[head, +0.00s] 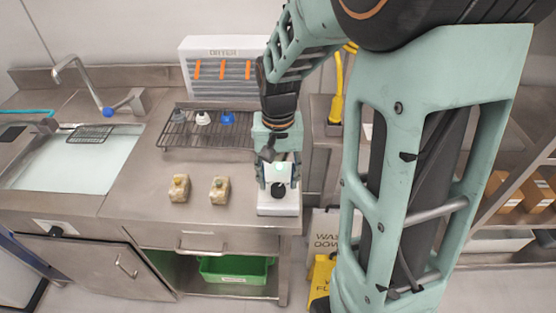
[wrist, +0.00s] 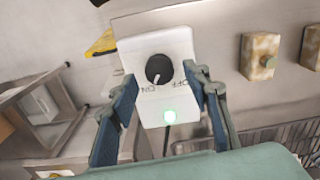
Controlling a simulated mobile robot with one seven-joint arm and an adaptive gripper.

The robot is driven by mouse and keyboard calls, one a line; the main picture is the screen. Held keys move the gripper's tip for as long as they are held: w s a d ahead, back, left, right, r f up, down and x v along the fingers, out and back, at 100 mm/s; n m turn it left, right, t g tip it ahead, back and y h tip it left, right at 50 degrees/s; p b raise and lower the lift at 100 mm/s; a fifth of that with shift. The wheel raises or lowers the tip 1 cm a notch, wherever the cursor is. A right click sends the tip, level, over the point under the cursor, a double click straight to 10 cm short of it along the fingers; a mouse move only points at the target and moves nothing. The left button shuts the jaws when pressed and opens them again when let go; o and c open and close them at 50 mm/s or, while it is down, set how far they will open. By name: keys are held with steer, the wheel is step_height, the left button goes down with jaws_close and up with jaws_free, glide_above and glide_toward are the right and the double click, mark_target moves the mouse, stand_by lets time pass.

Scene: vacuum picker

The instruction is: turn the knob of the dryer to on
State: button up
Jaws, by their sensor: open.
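The white control box (head: 278,207) stands at the counter's front right edge. Its round black knob (wrist: 159,69) shows in the wrist view, with a white pointer aimed at the lower left, towards the ON mark (wrist: 150,90). The OFF mark (wrist: 180,84) is at the lower right. A green light (wrist: 169,116) on the box glows. My gripper (head: 278,180) is over the box, its open fingers on either side of it in the wrist view, apart from the knob. The dryer (head: 222,68), a white unit labelled DRYER, stands at the back.
Two beige bottle-like blocks (head: 179,188) (head: 220,190) stand left of the box. A wire rack (head: 178,140) with small nozzle-like items lies behind them. A sink (head: 70,160) is at the left. A yellow sign (head: 321,275) stands beside the counter.

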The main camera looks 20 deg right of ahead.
mark_target(278, 186)
step_height(278, 186, up, 10)
stand_by(0.3)
